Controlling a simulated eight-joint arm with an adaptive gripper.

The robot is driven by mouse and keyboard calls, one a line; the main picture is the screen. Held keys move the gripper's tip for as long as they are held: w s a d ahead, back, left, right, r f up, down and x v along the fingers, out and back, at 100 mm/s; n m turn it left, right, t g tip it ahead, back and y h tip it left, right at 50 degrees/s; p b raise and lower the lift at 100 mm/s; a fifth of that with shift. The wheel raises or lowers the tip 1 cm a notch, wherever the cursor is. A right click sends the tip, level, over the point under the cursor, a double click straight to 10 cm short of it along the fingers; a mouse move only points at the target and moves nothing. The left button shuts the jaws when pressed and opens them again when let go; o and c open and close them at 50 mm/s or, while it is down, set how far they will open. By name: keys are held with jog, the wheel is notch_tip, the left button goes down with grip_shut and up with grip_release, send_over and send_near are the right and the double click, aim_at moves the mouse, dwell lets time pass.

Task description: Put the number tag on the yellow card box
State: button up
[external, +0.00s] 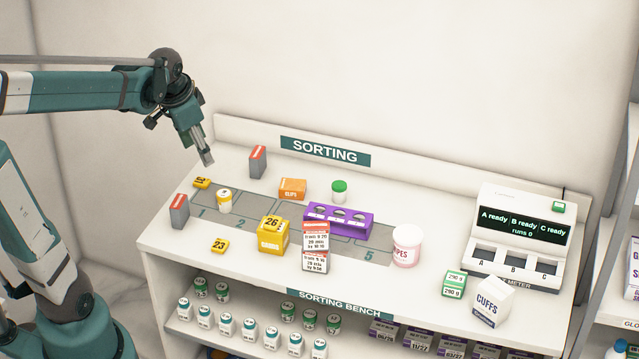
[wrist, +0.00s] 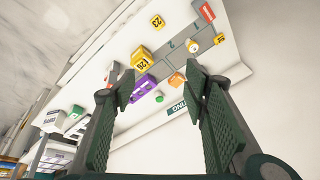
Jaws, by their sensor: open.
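The yellow card box (external: 272,242) stands mid-bench and has a yellow face marked 26 on top; I cannot tell if that is a separate tag. In the wrist view the box (wrist: 139,58) is beyond my fingers. A small yellow number tag marked 23 (external: 220,245) lies near the front edge, left of the box; it also shows in the wrist view (wrist: 157,21). Another yellow number tag (external: 202,183) lies at the back left, its number unclear. My gripper (external: 207,160) is above the back left of the bench, open and empty, its fingers (wrist: 160,90) wide apart.
A yellow-white bottle (external: 224,201) stands between the tags. Grey-red boxes (external: 258,162) stand at the left. An orange box (external: 293,188), a purple rack (external: 338,220) and a red-white carton (external: 316,246) surround the yellow box. A meter (external: 520,235) occupies the right.

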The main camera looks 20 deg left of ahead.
jog(key=s+a+r+n+t, duration=0.1)
jog(key=s+a+n, duration=0.2)
jog(key=s, duration=0.3)
jog(key=s+a+r+n+t, duration=0.1)
jog(key=s+a+n+t, duration=0.1)
jog(key=s+n, duration=0.3)
jog(key=shift+s+a, duration=0.9)
jog(key=shift+s, duration=0.2)
